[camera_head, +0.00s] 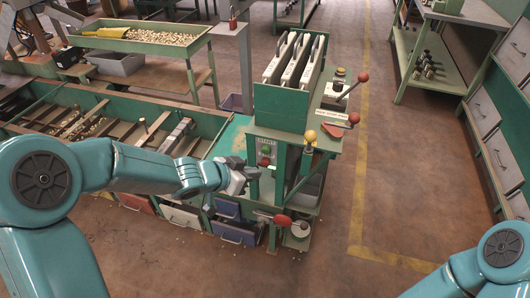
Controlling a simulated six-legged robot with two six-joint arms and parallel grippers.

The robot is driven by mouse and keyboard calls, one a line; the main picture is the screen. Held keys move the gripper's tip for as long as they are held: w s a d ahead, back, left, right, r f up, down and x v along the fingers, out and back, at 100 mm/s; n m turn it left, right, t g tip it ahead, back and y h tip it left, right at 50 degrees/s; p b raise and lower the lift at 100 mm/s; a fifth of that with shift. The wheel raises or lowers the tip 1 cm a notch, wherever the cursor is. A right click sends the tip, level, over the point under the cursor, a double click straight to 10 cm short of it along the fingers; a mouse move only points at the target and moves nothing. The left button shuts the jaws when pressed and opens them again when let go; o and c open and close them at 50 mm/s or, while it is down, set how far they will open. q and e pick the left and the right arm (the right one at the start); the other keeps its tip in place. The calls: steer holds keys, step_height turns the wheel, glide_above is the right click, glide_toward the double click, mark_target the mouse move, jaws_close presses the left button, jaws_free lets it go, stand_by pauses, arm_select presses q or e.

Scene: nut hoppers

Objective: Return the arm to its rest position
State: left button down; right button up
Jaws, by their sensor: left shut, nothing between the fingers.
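My left arm (140,168) comes in from the left and reaches over the front of the green sorting bench. Its gripper (248,178) is shut and empty, just left of the green machine's (262,150) control panel. I cannot tell whether it touches the machine. My right arm (490,262) shows only as a link at the bottom right corner; its gripper is out of view.
The machine has red-knobbed levers (354,119) and a yellow knob (310,137) on its right side. A lower red-handled lever (282,220) sticks out near the bins. A nut-filled tray (140,47) stands behind. Open floor (400,190) lies to the right.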

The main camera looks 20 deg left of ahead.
stand_by(0.6)
step_height(320, 180, up, 10)
steer(key=p, duration=1)
steer(key=shift+r, duration=0.2)
steer(key=shift+c, duration=1.3)
arm_select(q)
steer(key=s+d+f+n+g, duration=0.1)
steer(key=s+f+n+g, duration=0.1)
steer(key=s+f, duration=0.3)
steer(key=s+d+f+n+g+y, duration=0.1)
steer(key=s+f, duration=0.4)
steer(key=s, duration=0.7)
steer(key=s+d+f+n+g, duration=0.3)
steer(key=s+f+n+g, duration=0.2)
steer(key=s, duration=0.3)
steer(key=shift+s+g+y, duration=0.15)
steer(key=shift+g+y, duration=0.15)
steer(key=shift+y, duration=0.1)
